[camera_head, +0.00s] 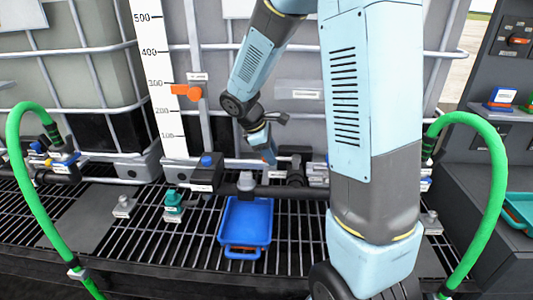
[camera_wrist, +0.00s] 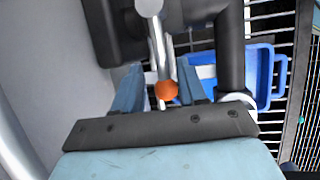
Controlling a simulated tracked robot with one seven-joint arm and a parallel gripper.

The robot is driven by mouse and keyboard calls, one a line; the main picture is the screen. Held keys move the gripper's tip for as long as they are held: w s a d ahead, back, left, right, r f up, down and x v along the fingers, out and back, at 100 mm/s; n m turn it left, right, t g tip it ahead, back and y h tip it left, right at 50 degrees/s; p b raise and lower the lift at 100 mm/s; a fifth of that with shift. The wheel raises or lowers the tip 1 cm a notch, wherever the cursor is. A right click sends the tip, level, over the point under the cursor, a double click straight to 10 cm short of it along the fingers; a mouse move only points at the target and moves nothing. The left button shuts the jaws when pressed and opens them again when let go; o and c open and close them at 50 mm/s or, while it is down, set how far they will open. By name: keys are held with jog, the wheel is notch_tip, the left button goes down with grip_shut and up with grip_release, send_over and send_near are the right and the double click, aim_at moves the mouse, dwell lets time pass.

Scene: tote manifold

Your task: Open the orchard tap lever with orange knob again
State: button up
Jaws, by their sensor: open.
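The orange knob (camera_wrist: 166,91) sits at the end of a thin metal lever (camera_wrist: 158,45) in the wrist view. My gripper (camera_wrist: 160,68) is open, with one blue finger on each side of the knob and lever. Whether either finger touches them I cannot tell. In the head view my gripper (camera_head: 268,152) points down near the dark pipework in front of the grey tank; the knob is not clearly visible there.
A blue tray (camera_head: 231,222) lies on the slatted grating below, and shows in the wrist view (camera_wrist: 265,52). A dark horizontal pipe (camera_head: 290,192) runs above the grating. Green hoses (camera_head: 28,180) arch at left and right (camera_head: 494,170). A white scale (camera_head: 160,80) stands left of my arm.

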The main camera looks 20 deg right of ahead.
jog(key=shift+r, duration=0.1)
grip_shut()
dwell(0.5)
